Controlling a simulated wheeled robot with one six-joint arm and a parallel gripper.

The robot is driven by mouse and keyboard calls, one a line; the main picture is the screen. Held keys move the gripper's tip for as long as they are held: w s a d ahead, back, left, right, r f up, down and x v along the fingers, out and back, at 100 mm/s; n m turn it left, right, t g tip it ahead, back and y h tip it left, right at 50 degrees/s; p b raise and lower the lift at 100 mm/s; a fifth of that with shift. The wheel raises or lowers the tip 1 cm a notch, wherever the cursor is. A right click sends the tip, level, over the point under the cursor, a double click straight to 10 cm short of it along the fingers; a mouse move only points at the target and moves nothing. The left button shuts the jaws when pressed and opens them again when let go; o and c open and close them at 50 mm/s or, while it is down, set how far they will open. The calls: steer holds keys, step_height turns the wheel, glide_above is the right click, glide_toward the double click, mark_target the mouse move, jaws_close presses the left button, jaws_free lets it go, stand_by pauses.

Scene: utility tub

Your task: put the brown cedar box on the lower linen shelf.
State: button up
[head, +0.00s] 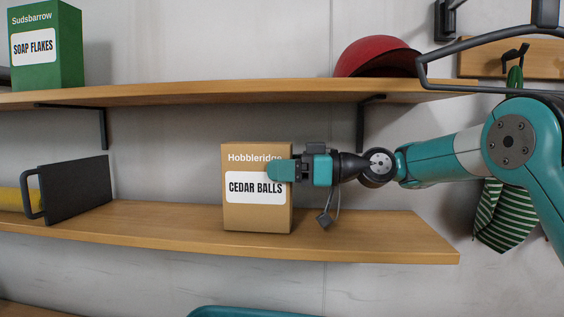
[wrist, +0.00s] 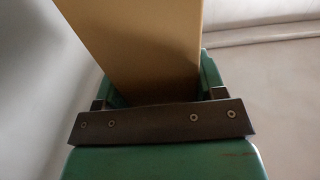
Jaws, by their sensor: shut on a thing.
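The brown cedar box (head: 257,215), labelled "Hobbleridge Cedar Balls", is upright at the lower shelf (head: 370,240), towards its middle. Its base appears at the shelf's surface, but I cannot tell whether it touches. My gripper (head: 283,171) comes in from the right and is shut on the upper right part of the box, with one finger across its front. In the wrist view the brown box (wrist: 140,45) rises between the teal fingers of my gripper (wrist: 160,95). The far finger is hidden behind the box in the head view.
A black bookend-like plate with a handle (head: 75,190) and a yellow thing (head: 12,199) stand left on the lower shelf. The upper shelf (head: 230,93) holds a green soap flakes box (head: 45,50) and a red bowl-like thing (head: 378,57). A striped cloth (head: 503,215) hangs right. The lower shelf's right end is clear.

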steer(key=shift+f+b, duration=0.1)
steer(key=shift+b, duration=0.2)
steer(key=o, duration=1.2)
steer(key=shift+c, duration=0.2)
steer(key=shift+d, duration=0.1)
